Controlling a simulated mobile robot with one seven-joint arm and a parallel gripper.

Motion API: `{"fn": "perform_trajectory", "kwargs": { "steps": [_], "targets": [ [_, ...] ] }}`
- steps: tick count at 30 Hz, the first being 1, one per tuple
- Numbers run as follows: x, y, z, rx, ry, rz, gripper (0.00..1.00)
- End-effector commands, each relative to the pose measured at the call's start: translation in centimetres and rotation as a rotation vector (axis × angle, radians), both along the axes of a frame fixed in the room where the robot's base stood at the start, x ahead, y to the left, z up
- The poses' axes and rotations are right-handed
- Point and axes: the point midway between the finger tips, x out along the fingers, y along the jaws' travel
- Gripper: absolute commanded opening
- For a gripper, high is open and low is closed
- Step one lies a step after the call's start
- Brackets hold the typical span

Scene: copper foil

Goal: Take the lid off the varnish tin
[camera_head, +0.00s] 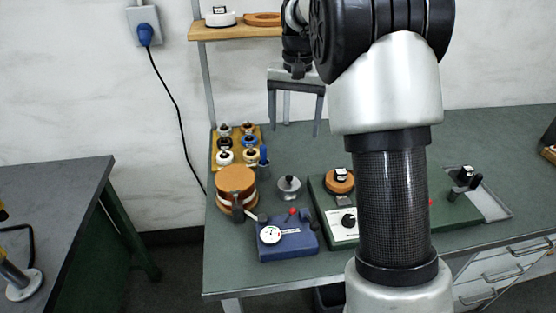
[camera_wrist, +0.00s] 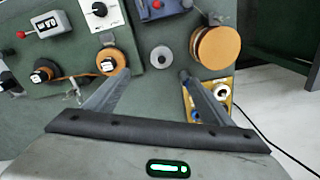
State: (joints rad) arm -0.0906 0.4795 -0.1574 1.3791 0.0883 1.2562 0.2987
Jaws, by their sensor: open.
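A small round grey tin with a knobbed lid (camera_head: 289,186) stands on the green bench, between the copper-coloured roll and the green machine. I take it for the varnish tin; no label is readable. In the wrist view, the tin (camera_wrist: 161,57) is seen from above, with its lid on, just beyond the fingertips and roughly between them. My gripper (camera_head: 295,130) is open and empty, pointing down behind and above the tin in the head view. Its two fingers are spread wide in the wrist view (camera_wrist: 155,74). They appear apart from the tin.
The roll (camera_head: 236,180) stands left of the tin, a blue gauge box (camera_head: 287,243) in front, and the green machine (camera_head: 385,228) with an orange spool (camera_head: 339,181) to the right. A yellow rack (camera_head: 218,159) of several spools is behind left. A shelf (camera_head: 235,32) hangs above.

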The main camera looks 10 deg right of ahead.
Motion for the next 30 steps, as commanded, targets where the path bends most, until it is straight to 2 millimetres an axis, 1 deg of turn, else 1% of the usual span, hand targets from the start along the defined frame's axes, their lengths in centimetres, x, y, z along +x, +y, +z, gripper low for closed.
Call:
{"fn": "perform_trajectory", "kwargs": {
  "steps": [1, 3, 6, 8, 11, 18, 22, 25, 30],
  "targets": [
    [0.8, 0.1, -1.3, -0.005, 0.015, -0.006, 0.76],
    [1.4, 0.1, -2.1, -0.008, 0.026, -0.014, 0.76],
    [1.8, 0.1, -2.9, -0.01, 0.034, -0.02, 0.76],
    [1.8, 0.1, -3.6, -0.01, 0.037, -0.021, 0.76],
    [1.7, 0.2, -5.4, -0.01, 0.039, -0.021, 0.76],
    [1.7, 0.2, -10.7, -0.01, 0.039, -0.02, 0.76],
    [1.7, 0.2, -13.1, -0.011, 0.037, -0.02, 0.76],
    [1.8, 0.1, -14.2, -0.01, 0.036, -0.02, 0.76],
    [1.8, 0.2, -15.0, -0.01, 0.033, -0.02, 0.76]
  ]
}}
